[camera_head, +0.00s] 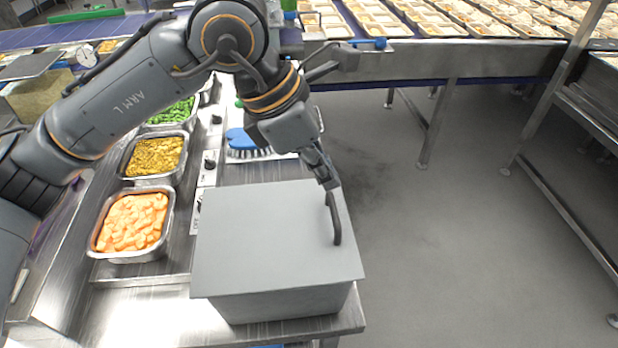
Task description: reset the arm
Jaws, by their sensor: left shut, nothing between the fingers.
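My left arm comes in from the left and arches over the food pans. Its gripper (329,184) points down, shut and empty, right at the upper end of the dark handle (335,220) on the grey lidded box (265,240). I cannot tell whether the fingertips touch the handle. The box stands on the front end of the steel counter with its lid on. My right gripper does not show.
Pans of orange chunks (132,222), yellow food (155,156) and green vegetables (172,112) line the counter left of the box. A blue brush (243,141) lies behind the box. Conveyors with trays (480,18) run across the back. The floor (430,240) at right is clear.

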